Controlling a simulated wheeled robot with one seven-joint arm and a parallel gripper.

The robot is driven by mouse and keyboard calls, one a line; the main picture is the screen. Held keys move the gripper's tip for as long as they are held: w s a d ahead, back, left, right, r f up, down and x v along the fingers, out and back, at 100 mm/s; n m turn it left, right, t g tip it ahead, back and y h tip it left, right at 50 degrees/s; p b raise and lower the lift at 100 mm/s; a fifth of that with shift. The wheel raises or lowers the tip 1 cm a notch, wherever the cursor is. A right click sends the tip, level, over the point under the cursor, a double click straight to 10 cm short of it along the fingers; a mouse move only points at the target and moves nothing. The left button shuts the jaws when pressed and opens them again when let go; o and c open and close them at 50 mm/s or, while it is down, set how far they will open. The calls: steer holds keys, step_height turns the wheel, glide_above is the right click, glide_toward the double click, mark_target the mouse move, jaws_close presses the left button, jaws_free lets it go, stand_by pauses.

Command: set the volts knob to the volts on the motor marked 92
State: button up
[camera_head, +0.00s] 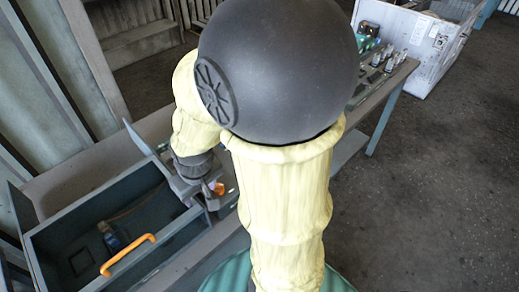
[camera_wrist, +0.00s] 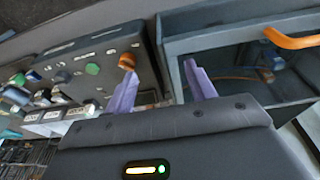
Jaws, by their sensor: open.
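My gripper (camera_wrist: 162,70) is open and empty, its two purple fingers apart in the wrist view. The left finger is close to a dark control panel (camera_wrist: 108,82); the right finger overlaps the open drawer. The panel carries an orange knob (camera_wrist: 127,62) just beyond the left fingertip, a green button (camera_wrist: 92,68) and other small controls. I cannot read which one is marked volts. In the head view my gripper (camera_head: 207,188) is partly hidden by my arm, with an orange spot beside it. Small motor-like parts (camera_head: 388,58) stand on the bench; no marking 92 is legible.
An open drawer (camera_head: 182,228) with an orange handle (camera_head: 128,254) lies left of my arm, with small items and a cable inside. A white crate (camera_head: 428,40) stands at the upper right. The floor (camera_head: 430,190) at right is clear.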

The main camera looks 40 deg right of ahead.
steer(key=w+d+r+n+g+p, duration=0.1)
steer(key=w+d+r+n+p, duration=0.1)
steer(key=d+n, duration=0.4)
steer(key=w+d+r+n+p, duration=0.2)
steer(key=d+n, duration=0.4)
steer(key=d, duration=0.4)
steer(key=w+d+r+n+g+p, duration=0.1)
steer(key=d+r+n+p, duration=0.3)
steer(key=d, duration=0.5)
steer(key=shift+w+r+n+g+p, duration=0.25)
steer(key=shift+w+n+p, duration=0.3)
steer(key=shift+w+n, duration=0.45)
steer(key=shift+s+f, duration=0.1)
step_height(320, 180, down, 17)
steer(key=shift+f+p, duration=0.15)
steer(key=shift+p, duration=0.45)
steer(key=c, duration=1)
